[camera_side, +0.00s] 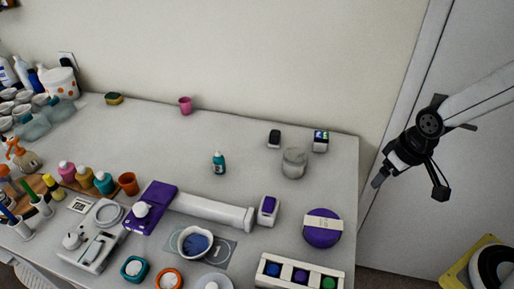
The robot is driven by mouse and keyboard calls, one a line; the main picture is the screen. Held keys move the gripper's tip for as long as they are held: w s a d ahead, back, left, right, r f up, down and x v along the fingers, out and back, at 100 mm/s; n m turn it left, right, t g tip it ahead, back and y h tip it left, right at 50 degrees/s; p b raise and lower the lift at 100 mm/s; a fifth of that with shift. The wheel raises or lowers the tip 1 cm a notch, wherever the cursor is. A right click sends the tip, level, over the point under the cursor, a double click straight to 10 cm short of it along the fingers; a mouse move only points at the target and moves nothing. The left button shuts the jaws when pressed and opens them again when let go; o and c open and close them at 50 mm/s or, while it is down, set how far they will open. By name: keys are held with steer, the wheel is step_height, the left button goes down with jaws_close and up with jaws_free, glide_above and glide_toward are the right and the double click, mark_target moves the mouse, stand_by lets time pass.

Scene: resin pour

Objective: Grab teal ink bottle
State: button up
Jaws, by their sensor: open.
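Another teal bottle (104,184) stands among the coloured bottles at the left.
A clear jar (293,163) and two small dark-topped items stand between my gripper and the teal ink bottle. A white tube (212,210), a purple-cased item (268,209) and a bowl of blue liquid (195,243) lie in front. The table around the bottle is clear.

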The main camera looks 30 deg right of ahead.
steer(key=m+t+y, duration=0.2)
steer(key=m+y, duration=0.7)
steer(key=m, duration=0.9)
glide_toward(222, 159)
steer(key=s+f, duration=0.1)
steer(key=s, duration=0.4)
steer(key=s+f, duration=0.1)
steer(key=s, duration=0.1)
steer(key=shift+s+f, duration=0.2)
steer(key=shift+f, duration=0.1)
steer(key=w+a+m+t, duration=0.1)
steer(key=w+m, duration=0.1)
steer(key=w+a+f+m+t+y, duration=0.1)
steer(key=w+m, duration=0.1)
steer(key=w+a+m+t, duration=0.1)
steer(key=w+m, duration=0.1)
steer(key=w, duration=0.1)
steer(key=shift+a+f+m+y, duration=0.1)
steer(key=shift+f+m+y, duration=0.2)
steer(key=shift+f, duration=0.05)
steer(key=shift+w+a+f+m+t, duration=0.2)
steer(key=shift+w+m+t, duration=0.3)
steer(key=shift+w+m, duration=0.2)
steer(key=shift+x, duration=1.25)
steer(key=shift+a, duration=0.1)
